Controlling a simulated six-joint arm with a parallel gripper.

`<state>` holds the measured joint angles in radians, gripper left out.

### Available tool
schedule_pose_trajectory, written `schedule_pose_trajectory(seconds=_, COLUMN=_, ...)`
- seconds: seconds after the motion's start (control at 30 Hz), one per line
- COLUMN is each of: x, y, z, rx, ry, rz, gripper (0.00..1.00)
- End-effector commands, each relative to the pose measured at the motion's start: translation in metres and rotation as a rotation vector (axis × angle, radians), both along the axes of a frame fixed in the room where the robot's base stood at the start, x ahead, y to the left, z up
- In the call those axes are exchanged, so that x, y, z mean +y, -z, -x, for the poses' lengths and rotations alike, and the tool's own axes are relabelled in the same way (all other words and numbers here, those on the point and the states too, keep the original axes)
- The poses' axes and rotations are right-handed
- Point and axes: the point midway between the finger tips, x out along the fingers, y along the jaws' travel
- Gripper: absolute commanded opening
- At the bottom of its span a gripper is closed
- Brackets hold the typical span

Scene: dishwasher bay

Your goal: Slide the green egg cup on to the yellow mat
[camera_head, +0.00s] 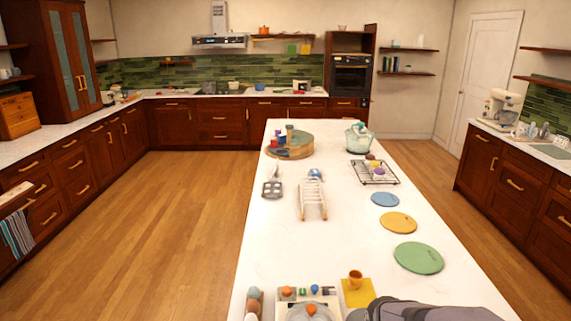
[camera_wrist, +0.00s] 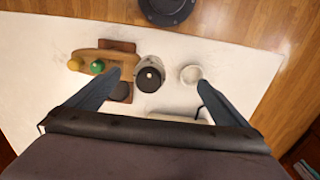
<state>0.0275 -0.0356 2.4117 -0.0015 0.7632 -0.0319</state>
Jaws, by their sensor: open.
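A square yellow mat (camera_head: 364,296) lies at the near end of the white island in the head view. An orange egg cup (camera_head: 355,279) stands upright on it. I cannot make out a green egg cup for sure; a small green item (camera_head: 302,291) sits left of the mat. My gripper (camera_wrist: 160,82) is open, with its fingers apart and nothing seen held. In the wrist view a dark-topped grey cylinder (camera_wrist: 150,76) and a small white cup (camera_wrist: 191,74) show between and beyond the fingers. A small green round item (camera_wrist: 97,67) on a wooden holder is beyond the left finger.
Round green (camera_head: 418,257), orange-yellow (camera_head: 398,222) and blue (camera_head: 385,199) mats lie along the island's right. A wire rack (camera_head: 375,176) and a white wooden rack (camera_head: 312,200) stand farther back.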

Motion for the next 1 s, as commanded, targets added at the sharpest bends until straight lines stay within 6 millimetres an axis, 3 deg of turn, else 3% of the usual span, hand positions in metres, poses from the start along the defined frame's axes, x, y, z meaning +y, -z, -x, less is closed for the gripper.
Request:
schedule_pose_trajectory(seconds=0.1, x=0.005, y=0.014, z=0.025, rx=-0.001, ry=-0.002, rz=0.0, gripper=1.0)
schedule_pose_trajectory(seconds=0.3, x=0.007, y=0.02, z=0.04, rx=0.0, ry=-0.001, rz=0.0, gripper=1.0)
schedule_pose_trajectory(seconds=0.57, x=0.007, y=0.02, z=0.038, rx=-0.001, ry=0.021, rz=-0.001, gripper=0.38)
schedule_pose_trajectory(seconds=0.7, x=0.003, y=0.02, z=0.028, rx=-0.012, ry=0.128, rz=-0.007, gripper=0.04)
schedule_pose_trajectory(seconds=0.73, x=0.002, y=0.019, z=0.024, rx=-0.017, ry=0.166, rz=-0.01, gripper=0.0)
schedule_pose_trajectory(seconds=1.0, x=-0.018, y=0.012, z=-0.023, rx=-0.069, ry=0.681, rz=-0.052, gripper=0.0)
